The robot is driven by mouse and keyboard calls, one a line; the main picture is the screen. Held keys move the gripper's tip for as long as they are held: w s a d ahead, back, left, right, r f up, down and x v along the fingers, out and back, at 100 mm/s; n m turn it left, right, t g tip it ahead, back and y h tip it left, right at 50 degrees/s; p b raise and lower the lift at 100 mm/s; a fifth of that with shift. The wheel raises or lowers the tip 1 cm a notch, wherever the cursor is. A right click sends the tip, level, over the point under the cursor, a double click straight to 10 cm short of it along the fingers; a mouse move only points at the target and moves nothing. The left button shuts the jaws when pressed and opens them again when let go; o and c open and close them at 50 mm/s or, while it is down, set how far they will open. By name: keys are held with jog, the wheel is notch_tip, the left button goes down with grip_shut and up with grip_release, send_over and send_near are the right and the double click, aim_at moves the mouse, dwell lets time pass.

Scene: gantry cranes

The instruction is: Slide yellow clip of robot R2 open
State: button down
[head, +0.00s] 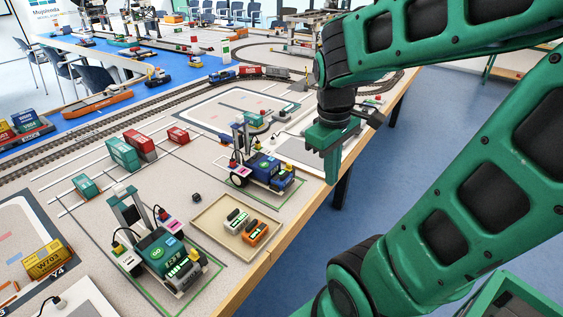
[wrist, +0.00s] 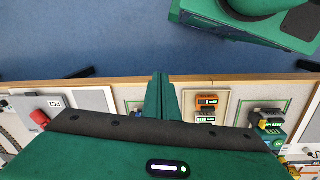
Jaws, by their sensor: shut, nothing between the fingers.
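Two small model robots stand on the table in the head view. The nearer one is green (head: 160,250), with a small yellow part (head: 194,254) at its front right. The farther one is blue (head: 262,168), with a small yellow-green part at its front. I cannot read which is R2. In the wrist view the green robot (wrist: 268,128) shows at the right edge, with yellow on it. My gripper (head: 331,170) is shut and empty, pointing down above the table's right edge, to the right of the blue robot. Its closed fingers (wrist: 161,98) show in the wrist view.
A small dark cube (head: 196,197) lies left of the tray. Red (head: 140,145) and teal containers stand behind. Blue floor lies beyond the table edge.

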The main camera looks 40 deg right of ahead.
jog(key=w+a+n+h, duration=0.1)
jog(key=w+a+n, duration=0.1)
jog(key=w+n, duration=0.7)
jog(key=w+a+f+n+t+h, duration=0.1)
jog(key=w+a+n, duration=0.2)
jog(key=w+n, duration=0.7)
jog(key=shift+f+n+t+h, duration=0.3)
jog(key=shift+n+h, duration=0.1)
jog(key=shift+n, duration=0.4)
jog(key=shift+w, duration=0.1)
send_near(287, 169)
jog(key=f, duration=0.1)
jog(key=a+f, duration=0.1)
jog(key=f, duration=0.1)
jog(key=a+f, duration=0.1)
jog(key=shift+s+f, duration=0.35)
jog(key=shift+w+d+r, duration=0.1)
jog(key=shift+w+d, duration=0.1)
jog(key=shift+d, duration=0.4)
jog(key=shift+w+d, duration=0.2)
jog(key=shift+d, duration=0.4)
jog(key=shift+w+d, duration=0.3)
jog(key=shift+d, duration=0.4)
